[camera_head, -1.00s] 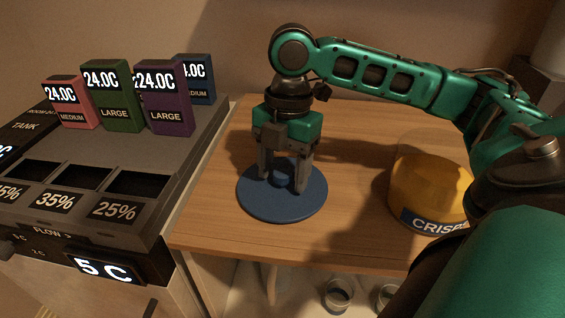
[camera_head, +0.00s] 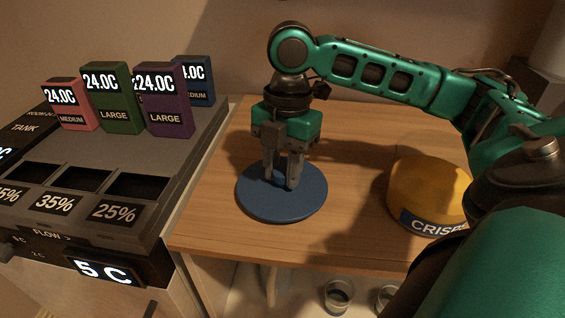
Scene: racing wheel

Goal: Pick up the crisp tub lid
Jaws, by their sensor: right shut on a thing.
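The crisp tub lid (camera_head: 255,203) is a round, dark blue disc with a small knob at its middle. It lies on the wooden table (camera_head: 230,235), near the table's left side. My right gripper (camera_head: 282,183) points straight down over the lid, with its fingers shut on the lid's knob, which the fingers mostly hide. The crisp tub (camera_head: 420,190) is a yellow round container with a label reading "CRISP". It stands on the table to the right, partly hidden by my right arm. My left gripper is not in view.
A dark machine (camera_head: 90,200) with slots and percentage labels stands left of the table. Several coloured boxes, among them a green one (camera_head: 112,100), stand on it. Glass cups (camera_head: 338,294) show below the table's front edge. The table between lid and tub is clear.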

